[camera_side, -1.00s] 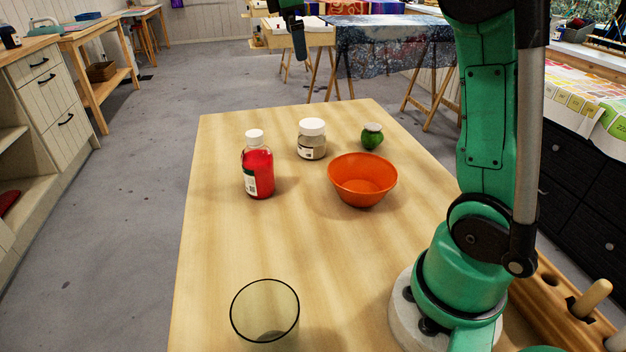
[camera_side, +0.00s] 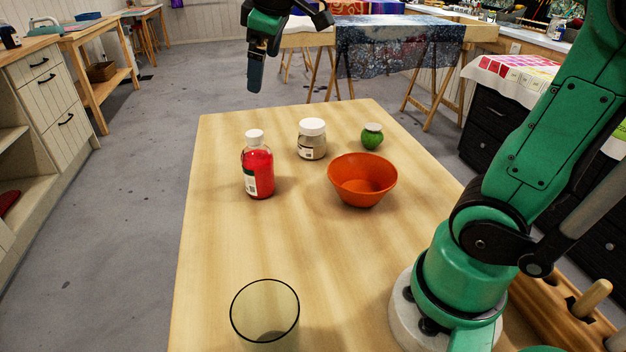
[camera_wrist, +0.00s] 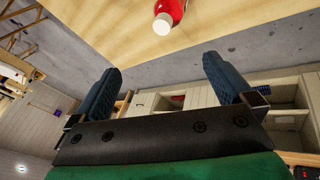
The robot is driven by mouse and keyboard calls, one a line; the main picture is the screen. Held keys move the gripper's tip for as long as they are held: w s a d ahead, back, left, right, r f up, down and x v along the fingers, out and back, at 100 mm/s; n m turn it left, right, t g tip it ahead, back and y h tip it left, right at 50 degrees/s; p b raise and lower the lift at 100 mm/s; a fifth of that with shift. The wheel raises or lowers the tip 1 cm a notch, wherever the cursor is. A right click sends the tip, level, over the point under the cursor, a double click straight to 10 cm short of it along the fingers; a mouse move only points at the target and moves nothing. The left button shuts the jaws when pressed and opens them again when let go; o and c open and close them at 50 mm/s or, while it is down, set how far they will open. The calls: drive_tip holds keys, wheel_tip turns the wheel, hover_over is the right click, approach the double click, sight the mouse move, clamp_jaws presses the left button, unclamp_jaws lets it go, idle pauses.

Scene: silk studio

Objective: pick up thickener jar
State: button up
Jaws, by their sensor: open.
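The thickener jar appears to be the clear jar with greyish contents and a white lid (camera_side: 312,146). It stands upright on the wooden table towards the back, between a red bottle and a small green jar. My gripper (camera_side: 256,78) hangs above and to the left of it in the side view, near the table's far left edge. In the wrist view my gripper (camera_wrist: 162,66) is open, with nothing between its two blue fingers. The clear jar is not visible in the wrist view.
The red bottle (camera_side: 258,172) stands left of the jar; it also shows in the wrist view (camera_wrist: 168,14). The green jar (camera_side: 372,137) and an orange bowl (camera_side: 362,182) are to the right. A glass (camera_side: 265,312) stands at the front. The table's (camera_side: 240,240) middle-left is clear.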

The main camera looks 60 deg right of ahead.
drive_tip(key=s+a+f+m+t+y, duration=0.1)
drive_tip(key=s+a+f+m, duration=0.1)
drive_tip(key=f, duration=0.4)
drive_tip(key=s+a+f+m+t+y, duration=0.1)
drive_tip(key=s+a+f+m, duration=0.1)
drive_tip(key=s+a+f, duration=0.2)
wheel_tip(320, 180, down, 3)
drive_tip(key=shift+s+a+r+t, duration=0.1)
drive_tip(key=shift+s+a+t, duration=0.25)
drive_tip(key=shift+s, duration=0.2)
